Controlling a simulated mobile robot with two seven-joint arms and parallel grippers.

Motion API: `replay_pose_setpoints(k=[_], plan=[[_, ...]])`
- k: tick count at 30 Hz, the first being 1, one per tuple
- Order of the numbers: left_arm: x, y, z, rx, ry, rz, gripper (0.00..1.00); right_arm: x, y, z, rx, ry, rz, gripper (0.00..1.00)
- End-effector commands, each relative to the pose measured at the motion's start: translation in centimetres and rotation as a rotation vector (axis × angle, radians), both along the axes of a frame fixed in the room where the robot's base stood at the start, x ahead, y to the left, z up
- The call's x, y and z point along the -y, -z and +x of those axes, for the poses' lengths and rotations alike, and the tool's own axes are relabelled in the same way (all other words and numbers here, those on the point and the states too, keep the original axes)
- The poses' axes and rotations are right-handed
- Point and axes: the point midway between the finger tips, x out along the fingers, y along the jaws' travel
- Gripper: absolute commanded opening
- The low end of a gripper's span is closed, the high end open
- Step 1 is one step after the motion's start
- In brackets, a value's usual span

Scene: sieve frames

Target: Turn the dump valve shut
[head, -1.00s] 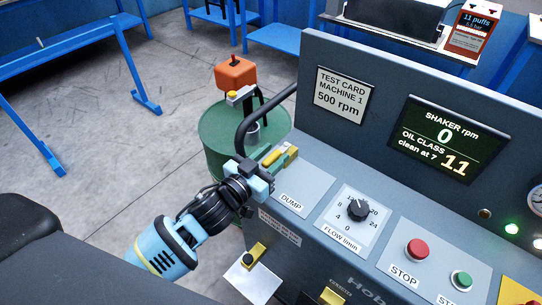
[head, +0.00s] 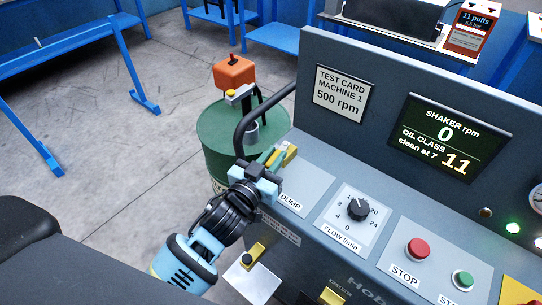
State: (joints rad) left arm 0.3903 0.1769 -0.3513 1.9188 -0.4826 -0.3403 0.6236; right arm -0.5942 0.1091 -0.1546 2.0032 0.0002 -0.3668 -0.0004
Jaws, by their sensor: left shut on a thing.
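The dump valve has a yellow handle (head: 289,154) at the left end of the grey control panel, above the DUMP label (head: 290,202). My left gripper (head: 268,168) is shut on this handle. Its jaws hide much of the handle and the valve body, so the handle's exact angle is hard to read. My right gripper is not in view.
A green drum (head: 215,130) with an orange-topped pump (head: 234,72) stands behind the valve. A black hose (head: 248,118) curves beside it. To the right are a flow knob (head: 358,209), a red STOP button (head: 418,248) and a display (head: 448,138).

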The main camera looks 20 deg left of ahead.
Motion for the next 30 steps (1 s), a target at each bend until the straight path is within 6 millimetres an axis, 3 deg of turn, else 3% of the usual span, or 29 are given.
replay_pose_setpoints(k=[22, 23, 24, 27, 30], plan=[[0.68, -0.06, -0.13, -0.002, -0.116, -0.001, 0.00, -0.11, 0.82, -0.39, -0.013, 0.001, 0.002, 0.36], [0.68, -0.06, -0.13, -0.003, -0.116, -0.001, 0.22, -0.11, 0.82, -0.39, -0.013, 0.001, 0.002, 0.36], [0.67, -0.06, -0.13, -0.003, -0.116, -0.001, 0.27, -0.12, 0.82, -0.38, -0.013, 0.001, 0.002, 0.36], [0.66, -0.04, -0.12, -0.003, -0.116, -0.001, 0.40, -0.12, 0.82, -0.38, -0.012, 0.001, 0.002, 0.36], [0.64, -0.03, -0.13, -0.003, -0.116, -0.001, 0.40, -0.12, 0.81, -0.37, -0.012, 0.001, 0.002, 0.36]])
